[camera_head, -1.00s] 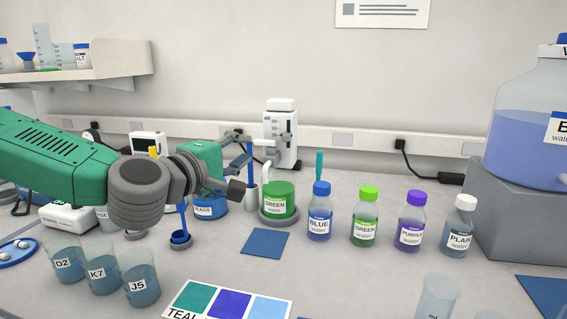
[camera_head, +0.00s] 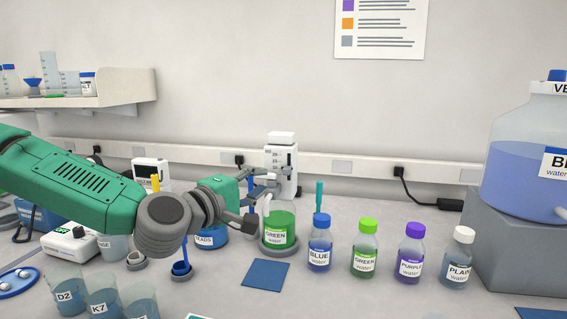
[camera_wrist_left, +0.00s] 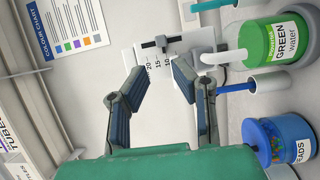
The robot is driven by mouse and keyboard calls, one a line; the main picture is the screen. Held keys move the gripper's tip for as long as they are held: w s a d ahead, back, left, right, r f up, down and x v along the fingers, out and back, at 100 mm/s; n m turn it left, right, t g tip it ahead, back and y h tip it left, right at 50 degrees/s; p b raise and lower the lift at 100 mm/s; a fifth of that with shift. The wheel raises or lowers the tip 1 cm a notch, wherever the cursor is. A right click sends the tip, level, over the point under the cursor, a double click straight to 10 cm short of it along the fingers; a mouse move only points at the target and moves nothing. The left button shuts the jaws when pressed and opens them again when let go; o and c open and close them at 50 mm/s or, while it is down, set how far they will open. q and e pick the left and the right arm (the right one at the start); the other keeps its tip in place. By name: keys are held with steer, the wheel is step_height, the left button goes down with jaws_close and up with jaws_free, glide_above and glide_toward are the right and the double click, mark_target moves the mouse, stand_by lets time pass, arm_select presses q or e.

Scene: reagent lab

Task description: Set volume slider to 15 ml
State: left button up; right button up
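The white dispenser (camera_head: 281,152) with a volume scale stands upright at the back of the bench. In the left wrist view its scale plate (camera_wrist_left: 178,64) shows 20, 15 and 10, lying sideways. The dark volume slider (camera_wrist_left: 160,42) sits on its track beside the scale, around the middle numbers; I cannot read its exact mark. My left gripper (camera_head: 259,199) reaches toward the dispenser from the left. In the left wrist view the left gripper (camera_wrist_left: 158,74) is open, with its fingers on either side of the scale and nothing between them. Contact with the slider is not visible. My right gripper is not in view.
The green water jar (camera_head: 280,228) stands close below the gripper. The bead jar (camera_head: 211,237) and a blue stand (camera_head: 182,270) are nearby. Several capped bottles, including the blue water bottle (camera_head: 319,251), line the right. A blue mat (camera_head: 265,275) lies clear in front.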

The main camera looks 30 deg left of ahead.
mark_target(284, 168)
arm_select(q)
steer(key=w, duration=0.3)
steer(key=w+d, duration=0.1)
steer(key=w, duration=0.5)
steer(key=shift+d+f, duration=0.15)
steer(key=shift+f, duration=0.05)
